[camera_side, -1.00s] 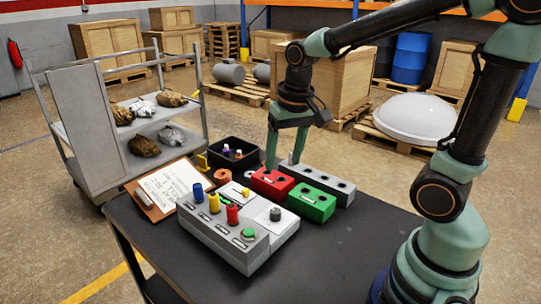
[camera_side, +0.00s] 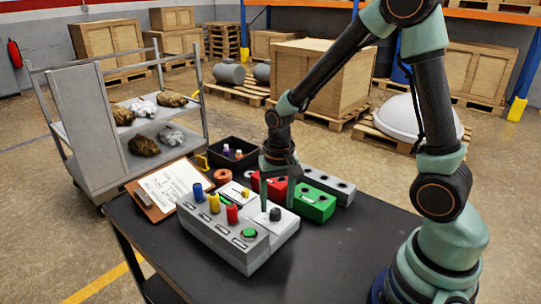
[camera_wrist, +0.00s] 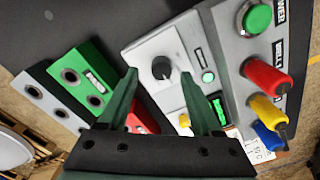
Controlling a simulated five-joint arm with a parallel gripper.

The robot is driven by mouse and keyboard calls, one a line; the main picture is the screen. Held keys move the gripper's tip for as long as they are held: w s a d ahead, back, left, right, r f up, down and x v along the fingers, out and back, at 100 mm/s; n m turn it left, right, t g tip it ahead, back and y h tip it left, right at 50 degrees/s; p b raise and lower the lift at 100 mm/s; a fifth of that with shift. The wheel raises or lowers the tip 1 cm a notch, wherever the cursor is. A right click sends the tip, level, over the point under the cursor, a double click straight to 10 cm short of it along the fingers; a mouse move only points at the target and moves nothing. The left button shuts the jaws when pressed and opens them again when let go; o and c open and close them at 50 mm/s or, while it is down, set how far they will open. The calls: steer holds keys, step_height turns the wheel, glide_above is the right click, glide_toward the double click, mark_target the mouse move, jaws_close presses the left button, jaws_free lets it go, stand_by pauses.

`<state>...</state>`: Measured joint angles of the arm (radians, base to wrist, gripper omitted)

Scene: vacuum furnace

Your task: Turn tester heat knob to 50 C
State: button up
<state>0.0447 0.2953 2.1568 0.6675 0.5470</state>
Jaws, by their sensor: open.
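The tester (camera_side: 238,240) is a grey box with a white panel on the dark table. Its black knob (camera_side: 275,214) stands on that panel. In the wrist view the knob (camera_wrist: 161,68) has a pale pointer mark, too small to read as a temperature. My gripper (camera_side: 276,205) points down over the knob, open and empty. In the wrist view my gripper's fingertips (camera_wrist: 159,74) appear on either side of the knob, with gaps. I cannot tell whether they reach down to its height. A small green screen (camera_wrist: 218,108) is partly hidden by a finger.
Blue, yellow and red plugs (camera_side: 232,214) and a green button (camera_side: 249,233) stand on the tester's front part. Red (camera_side: 271,190) and green (camera_side: 312,203) blocks and a grey holed block (camera_side: 325,182) lie close behind. A clipboard (camera_side: 170,190) lies left. The table's right front is clear.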

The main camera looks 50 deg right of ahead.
steer(key=shift+f, duration=1.15)
jaws_close()
